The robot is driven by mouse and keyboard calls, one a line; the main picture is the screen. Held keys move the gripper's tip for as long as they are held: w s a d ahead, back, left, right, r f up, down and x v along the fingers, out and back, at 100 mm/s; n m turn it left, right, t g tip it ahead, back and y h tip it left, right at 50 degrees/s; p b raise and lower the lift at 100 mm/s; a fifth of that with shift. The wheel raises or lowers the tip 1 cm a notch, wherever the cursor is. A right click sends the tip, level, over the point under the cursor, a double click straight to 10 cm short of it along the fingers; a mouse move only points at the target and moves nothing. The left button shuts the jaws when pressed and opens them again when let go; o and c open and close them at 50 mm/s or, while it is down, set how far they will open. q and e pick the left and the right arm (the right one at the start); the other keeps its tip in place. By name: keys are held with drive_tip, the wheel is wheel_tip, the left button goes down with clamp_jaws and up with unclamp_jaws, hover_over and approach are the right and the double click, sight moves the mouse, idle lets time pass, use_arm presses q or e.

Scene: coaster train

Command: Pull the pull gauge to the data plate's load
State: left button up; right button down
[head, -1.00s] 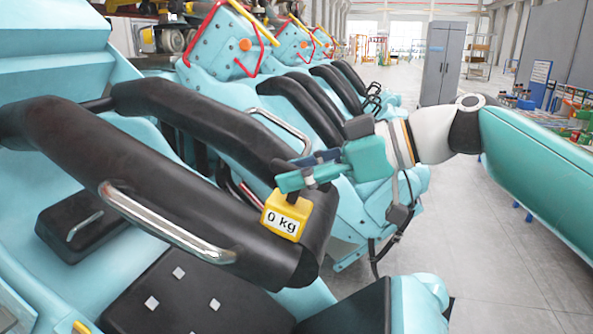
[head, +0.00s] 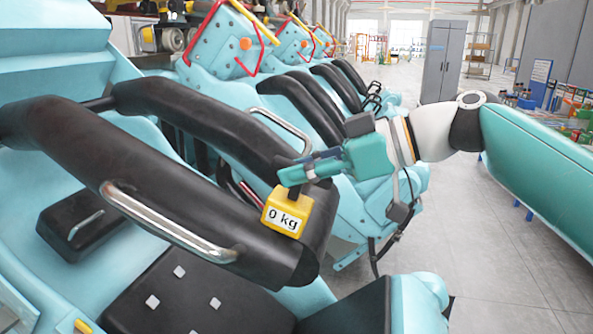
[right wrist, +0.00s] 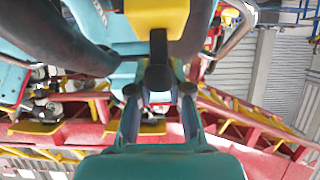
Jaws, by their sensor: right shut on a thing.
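The yellow pull gauge (head: 286,212) hangs at the end of the near black restraint bar (head: 160,190), its display reading "0 kg". My right gripper (head: 296,176) is shut on the gauge's top part, just above the yellow body. In the right wrist view, my right gripper's fingers (right wrist: 158,108) close around the gauge's black handle (right wrist: 157,65), with the yellow gauge body (right wrist: 157,17) beyond it at the top. No data plate that I can read shows in these views. My left gripper is not in view.
A chrome handle (head: 165,227) runs along the near restraint. More teal seats with black restraints (head: 300,105) stand behind. A black cable (head: 378,255) hangs beside the train. Grey floor (head: 490,270) to the right is clear; a grey cabinet (head: 440,62) stands far back.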

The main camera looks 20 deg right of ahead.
drive_tip(key=r, duration=0.1)
drive_tip(key=d+r+p, duration=0.1)
drive_tip(key=r, duration=0.1)
drive_tip(key=r+p, duration=0.1)
drive_tip(key=r, duration=0.1)
drive_tip(key=shift+s+d, duration=0.2)
drive_tip(key=shift+s, duration=0.15)
drive_tip(key=c, duration=1.5)
unclamp_jaws()
drive_tip(key=o, duration=0.4)
drive_tip(key=shift+d, duration=0.1)
drive_tip(key=shift+f, duration=0.15)
drive_tip(key=v, duration=1.2)
drive_tip(key=shift+s+f, duration=0.1)
